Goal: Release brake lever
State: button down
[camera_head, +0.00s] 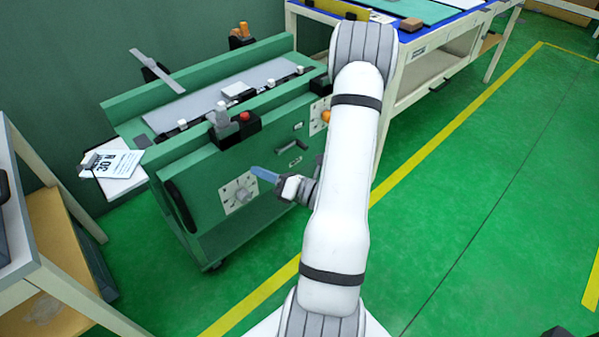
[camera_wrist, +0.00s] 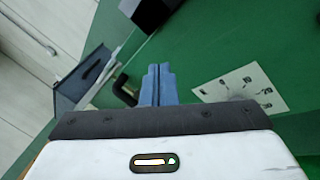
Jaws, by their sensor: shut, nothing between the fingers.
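My gripper (camera_head: 264,174) has blue fingers pressed together, with nothing between them. It is in front of the green cart's front panel, just right of a white dial plate (camera_head: 229,204) with a grey knob. In the wrist view, my gripper (camera_wrist: 158,72) points at the green panel. A dark bent handle (camera_wrist: 124,90) shows just left of the fingers, and the dial plate (camera_wrist: 262,84) is to their right. I cannot tell which part is the brake lever. A long grey lever (camera_head: 157,71) rises at the cart's back left.
The green cart (camera_head: 195,165) carries a red button box (camera_head: 246,120) on its top edge and a black handle (camera_head: 178,205) at its left. A blue-topped table (camera_head: 440,45) stands behind at right. A shelf (camera_head: 60,285) stands at left. The green floor at right is clear.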

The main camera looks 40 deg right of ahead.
jog(key=s+d+f+m+t+h+b, duration=0.2)
jog(key=s+d+f+m+h+b, duration=0.2)
jog(key=d+f+m+h, duration=0.85)
jog(key=w+d+r+b, duration=0.1)
jog(key=w+d, duration=0.1)
jog(key=w, duration=0.3)
jog(key=w+d+r+n+b, duration=0.1)
jog(key=w+d, duration=0.2)
jog(key=w, duration=0.1)
jog(key=shift+w+b, duration=0.35)
jog(key=shift+b, duration=0.05)
jog(key=shift+y, duration=0.25)
